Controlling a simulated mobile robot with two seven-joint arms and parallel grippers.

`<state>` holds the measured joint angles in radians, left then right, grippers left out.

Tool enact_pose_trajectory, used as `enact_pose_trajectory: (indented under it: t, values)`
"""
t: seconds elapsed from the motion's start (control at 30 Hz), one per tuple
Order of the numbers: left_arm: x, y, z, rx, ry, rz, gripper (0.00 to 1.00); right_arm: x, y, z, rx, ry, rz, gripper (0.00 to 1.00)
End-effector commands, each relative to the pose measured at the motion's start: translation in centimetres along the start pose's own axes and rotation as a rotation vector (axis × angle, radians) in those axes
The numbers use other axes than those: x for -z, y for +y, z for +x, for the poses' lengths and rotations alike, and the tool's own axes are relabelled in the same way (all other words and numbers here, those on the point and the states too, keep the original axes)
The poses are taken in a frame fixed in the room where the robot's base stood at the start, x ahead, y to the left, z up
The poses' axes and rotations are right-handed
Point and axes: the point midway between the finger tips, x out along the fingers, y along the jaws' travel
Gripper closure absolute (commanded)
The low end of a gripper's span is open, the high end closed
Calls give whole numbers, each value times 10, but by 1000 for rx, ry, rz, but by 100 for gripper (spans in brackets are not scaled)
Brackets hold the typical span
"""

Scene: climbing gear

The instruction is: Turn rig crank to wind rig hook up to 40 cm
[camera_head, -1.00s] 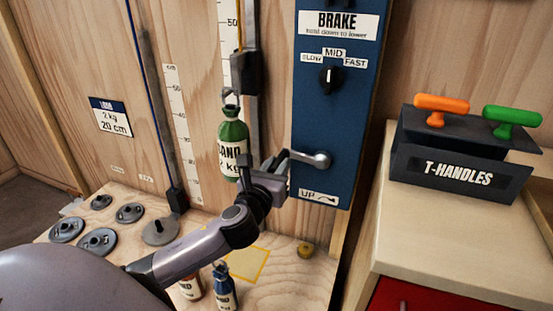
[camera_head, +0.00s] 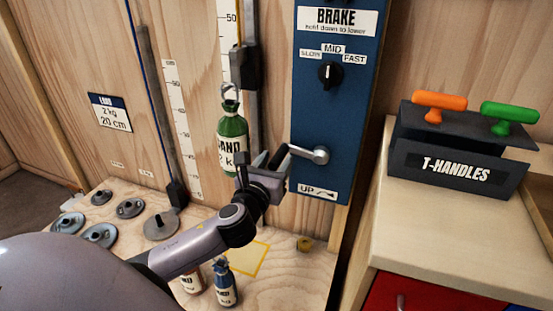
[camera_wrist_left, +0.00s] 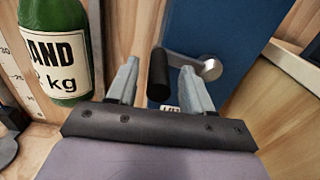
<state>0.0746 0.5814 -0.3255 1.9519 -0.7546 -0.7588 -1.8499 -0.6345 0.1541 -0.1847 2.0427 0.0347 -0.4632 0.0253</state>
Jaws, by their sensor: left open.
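The rig crank is a grey metal lever on a hub (camera_head: 319,155) low on the blue brake panel. Its black grip (camera_wrist_left: 159,75) shows in the left wrist view. My left gripper (camera_head: 270,162) is at the crank's grip end, open, its two fingers on either side of the grip with gaps showing. The rig hook (camera_head: 229,90) hangs beside the dark carriage (camera_head: 246,70) and a green bottle marked SAND (camera_head: 232,128) hangs from it. The bottle is just left of my gripper and also shows in the left wrist view (camera_wrist_left: 58,50). My right gripper is out of view.
The blue panel (camera_head: 330,120) has a speed knob (camera_head: 330,75) above the crank. Two bottles (camera_head: 225,285) stand on the wooden base below my arm. Several grey discs lie at left. A T-handles rack (camera_head: 455,170) stands on the right counter.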

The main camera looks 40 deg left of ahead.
Motion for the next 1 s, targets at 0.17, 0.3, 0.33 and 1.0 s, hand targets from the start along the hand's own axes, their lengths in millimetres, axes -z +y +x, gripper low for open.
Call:
enact_pose_trajectory:
  t: [0.17, 0.3, 0.33, 1.0]
  values:
    - [0, 0, -27, 1, 1, 1, 49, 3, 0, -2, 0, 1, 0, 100]
    - [-1, 0, -44, 2, 0, 0, 49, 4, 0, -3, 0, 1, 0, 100]
    - [-1, 0, -48, 2, 0, 0, 49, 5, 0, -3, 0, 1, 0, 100]
    - [-2, 0, -59, 1, -4, 0, 49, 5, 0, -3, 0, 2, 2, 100]
